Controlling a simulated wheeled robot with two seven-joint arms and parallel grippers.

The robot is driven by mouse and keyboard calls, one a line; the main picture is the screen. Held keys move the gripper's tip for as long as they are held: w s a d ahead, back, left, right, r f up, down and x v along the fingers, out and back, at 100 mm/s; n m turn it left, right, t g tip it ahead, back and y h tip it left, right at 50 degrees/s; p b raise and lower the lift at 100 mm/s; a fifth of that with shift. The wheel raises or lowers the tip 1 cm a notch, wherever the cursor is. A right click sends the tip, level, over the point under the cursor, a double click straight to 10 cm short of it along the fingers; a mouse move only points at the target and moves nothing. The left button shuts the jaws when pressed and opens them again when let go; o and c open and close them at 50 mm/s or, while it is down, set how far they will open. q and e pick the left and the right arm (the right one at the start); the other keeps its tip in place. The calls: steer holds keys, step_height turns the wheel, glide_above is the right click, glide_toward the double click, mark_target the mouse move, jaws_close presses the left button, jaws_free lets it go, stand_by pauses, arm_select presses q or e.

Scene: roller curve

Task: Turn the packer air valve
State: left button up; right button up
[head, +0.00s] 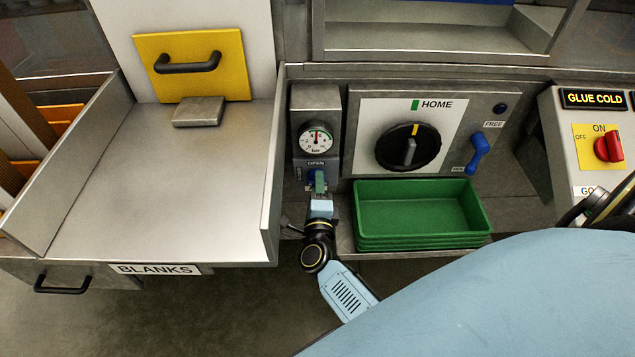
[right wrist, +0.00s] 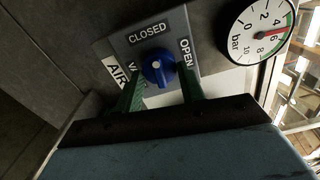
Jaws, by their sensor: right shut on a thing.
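The air valve is a round blue knob (right wrist: 158,70) on a grey plate (right wrist: 128,48) lettered CLOSED and OPEN. A small pale mark shows on the knob; I cannot tell surely which word it points to. My right gripper (right wrist: 161,92) has its green fingers on both sides of the knob and is shut on it. In the head view the right gripper (head: 320,184) reaches up to the valve below the OPEN label and mostly hides the knob. The pressure gauge (head: 316,140) sits above the valve; its red needle reads about 5 to 6 bar in the wrist view (right wrist: 262,30). My left gripper is not in view.
The metal BLANKS tray (head: 170,190) stands left of the valve, its side wall close to my right arm. Stacked green bins (head: 420,215) sit close on the right, below the HOME dial panel (head: 455,115) with a blue lever (head: 477,152). A glue control box (head: 590,130) is far right.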

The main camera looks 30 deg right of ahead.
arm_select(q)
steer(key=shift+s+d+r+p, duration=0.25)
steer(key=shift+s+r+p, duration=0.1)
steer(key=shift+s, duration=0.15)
arm_select(e)
steer(key=shift+n, duration=0.7)
steer(key=o, duration=1)
steer(key=shift+s, duration=0.1)
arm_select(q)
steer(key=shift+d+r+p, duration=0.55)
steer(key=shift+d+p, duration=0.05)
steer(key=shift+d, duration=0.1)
arm_select(e)
steer(key=v, duration=1.3)
steer(key=shift+s, duration=0.15)
steer(key=shift+a+n, duration=0.1)
steer(key=shift+n, duration=0.2)
